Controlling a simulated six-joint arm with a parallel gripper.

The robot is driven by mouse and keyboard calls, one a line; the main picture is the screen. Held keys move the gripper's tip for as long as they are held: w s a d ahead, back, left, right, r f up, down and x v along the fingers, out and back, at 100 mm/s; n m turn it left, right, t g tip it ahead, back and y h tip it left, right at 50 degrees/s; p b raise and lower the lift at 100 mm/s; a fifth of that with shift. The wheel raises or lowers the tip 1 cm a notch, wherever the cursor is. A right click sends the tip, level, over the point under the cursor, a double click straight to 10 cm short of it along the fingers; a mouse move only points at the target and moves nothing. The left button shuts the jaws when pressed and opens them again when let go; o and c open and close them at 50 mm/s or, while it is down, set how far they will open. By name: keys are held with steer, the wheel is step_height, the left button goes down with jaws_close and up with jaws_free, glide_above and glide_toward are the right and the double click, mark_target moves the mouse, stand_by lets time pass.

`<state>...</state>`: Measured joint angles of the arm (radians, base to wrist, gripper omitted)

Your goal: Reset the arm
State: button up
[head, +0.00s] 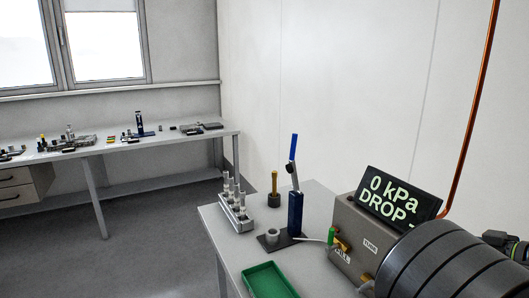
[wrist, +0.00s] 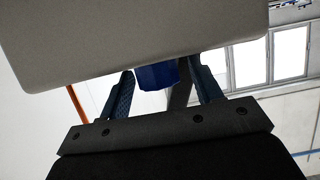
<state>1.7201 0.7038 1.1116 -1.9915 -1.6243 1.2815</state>
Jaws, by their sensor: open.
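My gripper (wrist: 163,88) shows in the wrist view with its two dark blue-grey fingers apart. A blue piece (wrist: 157,76) and a dark grey strip show between the fingers; I cannot tell whether either touches them. A large pale grey surface (wrist: 130,35) fills the top of that view and hides what is behind it. In the head view I cannot clearly make out my gripper.
In the head view, a bench holds a vial rack (head: 236,213), a blue lever press (head: 295,213), a green tray (head: 268,281) and a grey box (head: 355,240) with a display (head: 395,198) reading "0 kPa DROP-". Black ribbed cylinders (head: 450,262) crowd the right. A long table (head: 100,150) stands left.

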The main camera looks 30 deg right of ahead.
steer(key=shift+s, duration=0.1)
steer(key=v, duration=1.8)
steer(key=x, duration=1.7)
steer(key=shift+w+f, duration=0.1)
steer(key=shift+w, duration=0.3)
steer(key=shift+w+f, duration=0.1)
steer(key=shift+w, duration=0.1)
steer(key=shift+s+a+m+h, duration=0.1)
steer(key=shift+m+h, duration=0.5)
steer(key=shift+h, duration=0.1)
steer(key=m+g+h, duration=0.1)
steer(key=m+h, duration=0.3)
steer(key=h, duration=0.1)
steer(key=shift+m+g, duration=0.4)
steer(key=shift+m+g+h, duration=2.8)
steer(key=shift+m, duration=0.5)
steer(key=shift+s+a+r, duration=0.2)
